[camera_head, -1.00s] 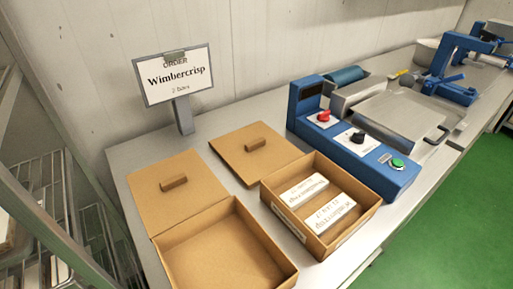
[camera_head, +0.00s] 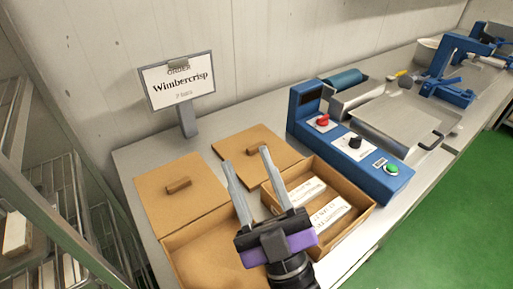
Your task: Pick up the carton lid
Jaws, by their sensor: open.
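Two flat brown carton lids with small block handles lie on the grey bench. One lid (camera_head: 166,202) lies at the left, behind the empty open carton (camera_head: 190,250). The other lid (camera_head: 239,142) lies farther back, behind the carton with two white-wrapped bars (camera_head: 332,176). My gripper (camera_head: 245,157) is open and empty, with its two fingers pointing up the picture toward the farther lid's handle (camera_head: 254,150). The fingertips appear close to that handle, but I cannot tell the height gap. My gripper hides part of both cartons.
An order sign (camera_head: 178,82) reading "Wimbercrisp, 2 bars" stands at the back. A blue machine (camera_head: 350,142) with red, black and green controls stands right of the lids. A wire rack (camera_head: 45,215) stands at the left. The back wall limits the far side.

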